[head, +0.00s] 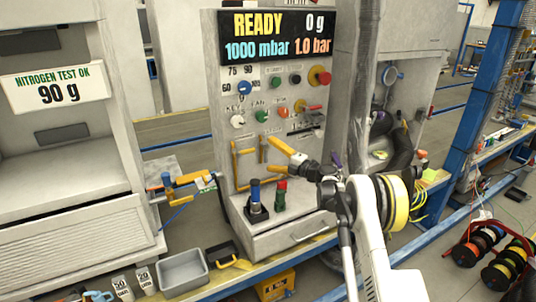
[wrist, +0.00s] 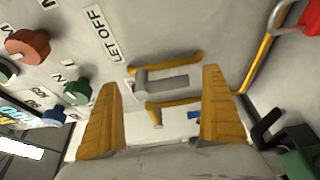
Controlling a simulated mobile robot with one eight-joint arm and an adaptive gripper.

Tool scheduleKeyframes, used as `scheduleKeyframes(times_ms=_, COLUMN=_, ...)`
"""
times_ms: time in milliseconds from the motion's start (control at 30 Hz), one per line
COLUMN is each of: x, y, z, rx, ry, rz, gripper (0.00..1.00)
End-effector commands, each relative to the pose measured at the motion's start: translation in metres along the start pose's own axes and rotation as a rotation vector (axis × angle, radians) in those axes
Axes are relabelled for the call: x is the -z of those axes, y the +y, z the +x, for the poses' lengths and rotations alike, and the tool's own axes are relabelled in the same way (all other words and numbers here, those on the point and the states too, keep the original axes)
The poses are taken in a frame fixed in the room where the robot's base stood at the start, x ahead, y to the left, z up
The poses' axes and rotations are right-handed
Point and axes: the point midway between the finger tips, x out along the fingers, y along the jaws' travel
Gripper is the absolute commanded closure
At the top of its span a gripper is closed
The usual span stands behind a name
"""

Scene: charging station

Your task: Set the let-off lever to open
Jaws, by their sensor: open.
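The let-off lever (wrist: 167,84) is on the grey panel, beside the "LET OFF" label in the wrist view. It shows as a grey bar with yellow pieces on either side; I cannot tell which of its settings it is at. In the head view a small yellow handle (head: 263,149) shows there, partly near my fingers. My gripper (wrist: 161,82) is open, its two yellow fingers at either side of the lever with nothing held. In the head view my gripper (head: 268,157) is in front of the panel. Whether the fingers touch the lever is not clear.
Above the lever are a green knob (head: 262,116), a blue knob (head: 244,88) and a red button (head: 320,76). The display (head: 275,37) reads READY. A grey bin (head: 183,273) lies at lower left.

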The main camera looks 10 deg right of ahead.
Motion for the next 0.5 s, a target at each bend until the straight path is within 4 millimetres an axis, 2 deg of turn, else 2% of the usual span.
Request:
scheduleKeyframes(times_ms=300, x=-0.001, y=0.0, z=-0.071, rx=0.0, ry=-0.003, rz=0.0, gripper=0.05)
scheduleKeyframes(times_ms=500, x=-0.001, y=0.0, z=-0.099, rx=0.0, ry=-0.002, rz=0.0, gripper=0.05)
